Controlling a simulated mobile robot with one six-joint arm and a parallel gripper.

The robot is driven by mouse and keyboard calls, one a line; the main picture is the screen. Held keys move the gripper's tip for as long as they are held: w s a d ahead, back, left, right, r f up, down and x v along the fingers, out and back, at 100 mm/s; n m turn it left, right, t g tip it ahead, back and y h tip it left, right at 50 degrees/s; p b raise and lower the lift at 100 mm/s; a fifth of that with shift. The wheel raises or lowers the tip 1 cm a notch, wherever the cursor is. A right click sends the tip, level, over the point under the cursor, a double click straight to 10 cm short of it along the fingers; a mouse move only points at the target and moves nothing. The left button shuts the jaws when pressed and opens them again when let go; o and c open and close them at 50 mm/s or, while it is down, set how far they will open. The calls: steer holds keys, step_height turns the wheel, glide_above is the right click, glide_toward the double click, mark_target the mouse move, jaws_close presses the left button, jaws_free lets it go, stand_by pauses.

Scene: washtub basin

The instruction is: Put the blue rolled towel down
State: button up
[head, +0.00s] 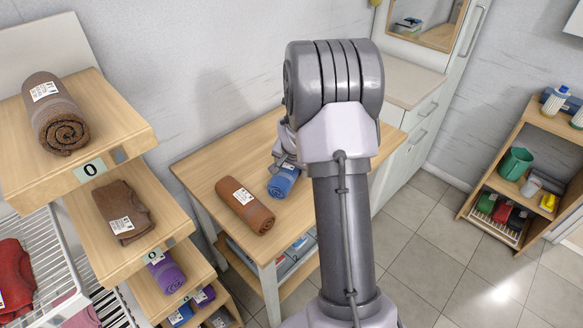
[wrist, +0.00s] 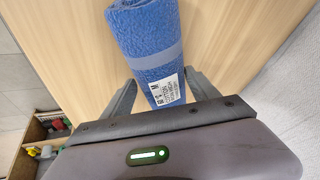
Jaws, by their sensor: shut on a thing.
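The blue rolled towel (head: 283,181) is at the wooden table (head: 205,165), right of a brown rolled towel. In the wrist view the blue rolled towel (wrist: 145,45) has a pale band and a white printed label, and points away from me. My gripper (wrist: 162,88) is shut on its near end, one finger on each side. In the head view my gripper (head: 283,160) is partly hidden by my arm. I cannot tell whether the towel touches the tabletop.
The brown rolled towel (head: 245,205) lies on the table's left part. Stepped wooden shelves with a dark brown roll (head: 55,115), a folded brown towel (head: 124,212) and a purple roll (head: 166,272) stand left. A white drawer cabinet (head: 407,125) is behind. A wooden shelf unit (head: 545,125) stands right.

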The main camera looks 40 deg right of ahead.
steer(key=o, duration=1.5)
steer(key=shift+f, duration=0.1)
steer(key=shift+r+p, duration=0.4)
steer(key=p+v, duration=0.4)
steer(key=v, duration=0.8)
steer(key=s+a+r+n+t+y, duration=0.1)
steer(key=s+a+r+n, duration=0.2)
steer(key=a+r, duration=0.85)
steer(key=s+a+r+n+y, duration=0.1)
steer(key=s+a+n, duration=0.1)
steer(key=s+a, duration=0.3)
steer(key=s+a+r+n+y, duration=0.1)
steer(key=s+a, duration=0.5)
steer(key=a, duration=0.2)
steer(key=s+a+r+n+y, duration=0.2)
steer(key=s+a, duration=0.4)
steer(key=shift+a+n, duration=0.3)
steer(key=shift+a, duration=0.1)
